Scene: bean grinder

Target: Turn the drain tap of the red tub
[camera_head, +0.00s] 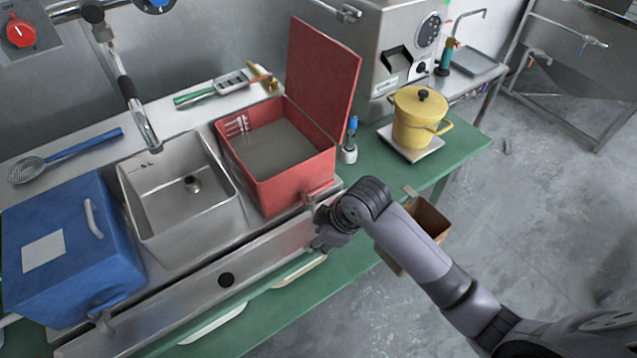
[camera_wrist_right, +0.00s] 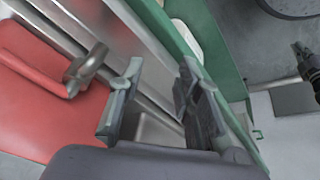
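The red tub (camera_head: 285,190) stands at the right end of the steel sink unit with its lid raised. It holds grey liquid or a grey floor; I cannot tell which. Its metal drain tap (camera_wrist_right: 86,66) sticks out from the red wall in the right wrist view, left of my fingers. In the head view the tap (camera_head: 309,201) is small, low at the front right corner, just beside my gripper. My right gripper (camera_wrist_right: 160,68) is open, with nothing between its fingers and a gap to the tap. It also shows in the head view (camera_head: 328,232). My left gripper is not in view.
A steel sink (camera_head: 180,215) and a closed blue tub (camera_head: 65,250) with its own tap stand to the left. A yellow pot (camera_head: 416,125) and a small blue-topped bottle (camera_head: 350,140) are to the right. A brown bin (camera_head: 428,222) hangs near my forearm.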

